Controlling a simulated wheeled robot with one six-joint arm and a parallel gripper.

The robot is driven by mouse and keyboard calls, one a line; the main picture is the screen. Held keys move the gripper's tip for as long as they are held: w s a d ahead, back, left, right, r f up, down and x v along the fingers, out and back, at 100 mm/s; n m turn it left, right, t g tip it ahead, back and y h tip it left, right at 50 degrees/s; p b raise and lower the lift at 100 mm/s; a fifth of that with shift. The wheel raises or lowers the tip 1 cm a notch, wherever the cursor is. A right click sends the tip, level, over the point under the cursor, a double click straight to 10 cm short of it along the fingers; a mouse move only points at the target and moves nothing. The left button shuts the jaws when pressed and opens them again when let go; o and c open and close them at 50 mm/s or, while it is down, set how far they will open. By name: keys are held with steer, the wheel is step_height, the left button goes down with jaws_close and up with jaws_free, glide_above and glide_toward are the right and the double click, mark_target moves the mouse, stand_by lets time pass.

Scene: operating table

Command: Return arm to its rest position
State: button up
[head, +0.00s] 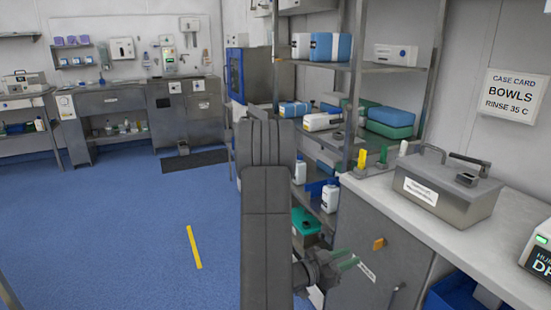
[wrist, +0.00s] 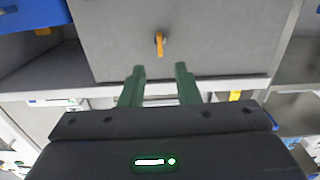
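My arm stands upright in the middle of the head view. My gripper (head: 349,259) is low at the right of the arm, in front of the grey cabinet (head: 378,274) under the counter. In the wrist view my gripper (wrist: 160,71) has two green fingers apart with nothing between them. The fingers point toward a grey panel (wrist: 210,35) with an orange latch (wrist: 160,44), which shows beyond the fingertips. I cannot tell whether they touch the panel.
The counter (head: 400,205) at right holds a metal box (head: 450,195). A shelf rack (head: 375,68) with boxes and bottles stands behind the arm. A blue bin (head: 452,297) sits low at right. The blue floor (head: 130,235) at left is open, with a yellow strip (head: 194,247).

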steer(key=x, duration=1)
steer(key=shift+a, duration=0.1)
